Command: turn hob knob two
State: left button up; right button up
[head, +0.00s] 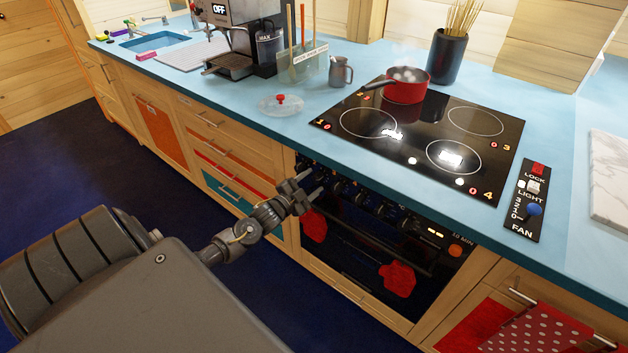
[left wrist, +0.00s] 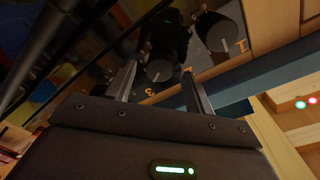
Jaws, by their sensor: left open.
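Black hob knobs (head: 366,198) form a row along the top of the oven front, below the counter edge. In the left wrist view, one knob (left wrist: 221,34) has a numeral like a 1 beside it and another (left wrist: 160,70) has a 3. Knob two (left wrist: 174,40) seems to be the dark, shadowed shape between them; its pointer is not clear. My left gripper (head: 315,181) is open in front of the left end of the row, its fingers toward the panel. The fingertips (left wrist: 158,77) appear apart from the knobs; exact clearance is unclear. My right gripper is not in view.
Above is a black glass hob (head: 415,118) with a steaming red pot (head: 406,91) at the back. The oven door below has red mitts (head: 397,280). A lock, light and fan panel (head: 530,200) lies right of the hob. The counter edge overhangs close to my gripper.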

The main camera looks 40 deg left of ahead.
pick_arm(q)
jog(key=shift+w, duration=0.85)
jog(key=shift+c, duration=0.2)
jog(key=c, duration=0.9)
jog(key=shift+n, duration=0.3)
jog(key=n+p, duration=0.1)
jog(key=n, duration=0.4)
jog(key=shift+n, duration=0.4)
jog(key=n, duration=0.3)
jog(key=n+p, duration=0.1)
jog(key=n, duration=0.1)
jog(key=shift+n+t+y, duration=0.3)
jog(key=shift+n, duration=0.1)
jog(key=shift+a, duration=0.1)
